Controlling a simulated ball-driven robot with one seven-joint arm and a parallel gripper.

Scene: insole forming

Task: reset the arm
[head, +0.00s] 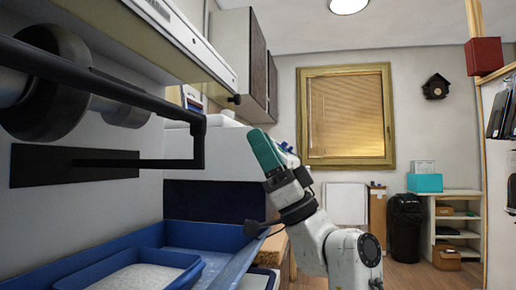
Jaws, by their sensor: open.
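My white arm rises from the lower right of the head view, bent up and to the left. At its end is my gripper (268,150), with a teal part, raised beside the pale machine housing. The gripper is open, and I see nothing held in it. Its fingertips are small and seen from behind, so their exact spacing is unclear.
A blue tray (225,240) holds a smaller blue bin (188,265) with pale contents at lower left. A black bar (100,85) and rollers jut from the left wall. A black bin (405,222) and white shelf (443,225) stand far right.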

